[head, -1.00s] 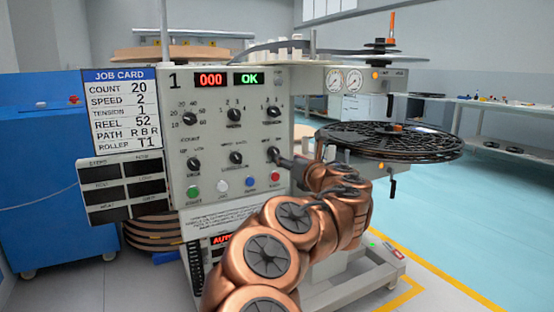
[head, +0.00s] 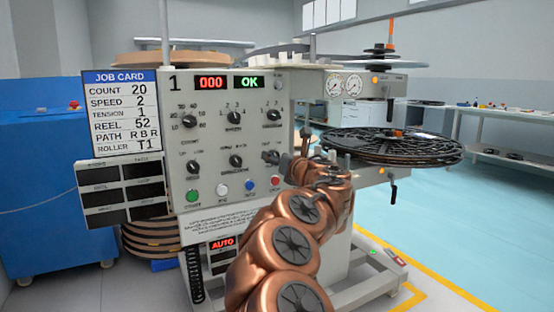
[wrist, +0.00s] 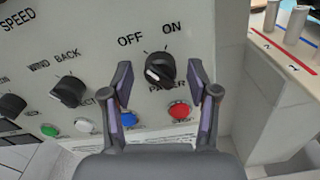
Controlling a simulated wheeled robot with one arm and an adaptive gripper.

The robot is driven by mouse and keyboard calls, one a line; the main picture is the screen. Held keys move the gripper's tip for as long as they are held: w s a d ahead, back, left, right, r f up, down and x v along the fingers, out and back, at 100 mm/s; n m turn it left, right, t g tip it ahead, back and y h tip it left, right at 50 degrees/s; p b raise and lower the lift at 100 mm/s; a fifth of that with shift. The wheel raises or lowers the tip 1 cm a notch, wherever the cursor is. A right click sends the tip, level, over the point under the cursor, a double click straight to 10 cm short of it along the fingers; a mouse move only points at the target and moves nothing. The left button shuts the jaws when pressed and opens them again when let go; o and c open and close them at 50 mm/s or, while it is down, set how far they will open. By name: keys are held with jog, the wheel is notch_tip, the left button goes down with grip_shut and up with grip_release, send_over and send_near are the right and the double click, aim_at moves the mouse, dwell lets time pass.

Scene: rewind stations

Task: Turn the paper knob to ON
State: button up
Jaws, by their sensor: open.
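The paper knob (wrist: 160,68) is a black rotary knob with a white mark, on the pale panel in the wrist view. OFF is printed at its upper left and ON at its upper right. The white mark shows on its lower left side; I cannot tell for sure which label the knob points to. My gripper (wrist: 165,82) is open, with one finger on each side of the knob. Contact with the knob is not clear. In the head view the gripper (head: 279,158) is at the panel's right edge and hides most of the knob.
Beside the knob is the wind/back knob (wrist: 69,91). Below are green, white, blue (wrist: 127,118) and red (wrist: 179,110) buttons, close to the fingers. A black reel (head: 400,143) stands right of the arm. The job card (head: 121,112) hangs at left.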

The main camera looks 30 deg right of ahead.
grip_shut()
dwell(0.4)
jog(key=m+p, duration=0.1)
jog(key=p, duration=0.1)
jog(key=m+p, duration=0.2)
jog(key=shift+r+p, duration=0.25)
jog(key=shift+p, duration=0.05)
jog(key=m+p, duration=0.8)
jog(key=shift+f+m, duration=0.15)
jog(key=shift+m, duration=0.25)
jog(key=shift+d+f+p, duration=0.1)
jog(key=shift+p, duration=0.25)
